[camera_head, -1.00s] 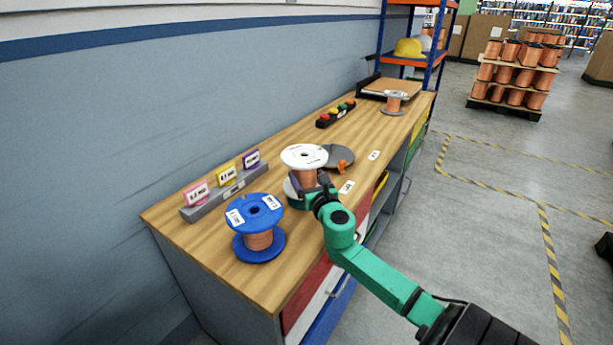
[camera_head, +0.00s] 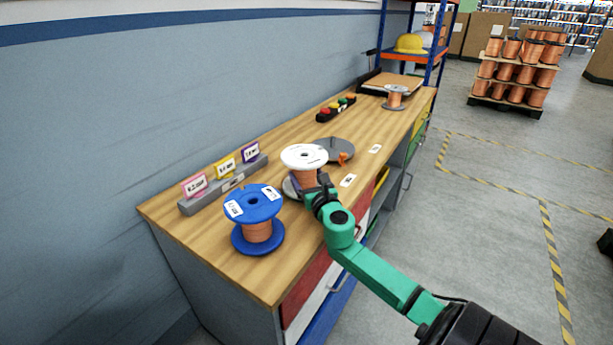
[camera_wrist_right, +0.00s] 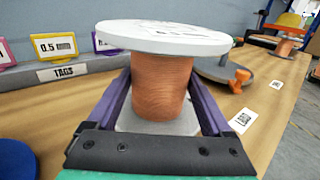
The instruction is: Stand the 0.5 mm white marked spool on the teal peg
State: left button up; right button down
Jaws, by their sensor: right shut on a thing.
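A white-flanged spool (camera_head: 304,155) wound with copper stands about upright over the middle of the workbench. My right gripper (camera_head: 318,190) is shut on it from the near side. In the right wrist view the spool's copper winding (camera_wrist_right: 160,88) sits between the two fingers, below its white top flange (camera_wrist_right: 165,37). A pale lower flange shows partly below. Any mark on the spool is too oblique to read. I cannot make out the teal peg; the spool and gripper hide the area beneath them. I cannot tell whether the spool touches anything below. My left gripper is not in view.
A blue spool (camera_head: 256,235) stands at the near left. A tag rack (camera_head: 225,185) with pink, yellow and purple tags lies by the wall. A grey disc (camera_head: 330,147) with an orange piece (camera_head: 343,158) lies just behind the held spool. Another spool (camera_head: 394,99) stands far back.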

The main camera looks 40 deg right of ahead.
dwell(0.6)
jog(key=shift+f+b, duration=0.8)
jog(key=shift+s+a+f, duration=0.1)
jog(key=shift+f, duration=0.15)
grip_release()
jog(key=shift+f, duration=0.15)
jog(key=v, duration=1.4)
jog(key=shift+s+b, duration=0.25)
jog(key=shift+b, duration=0.05)
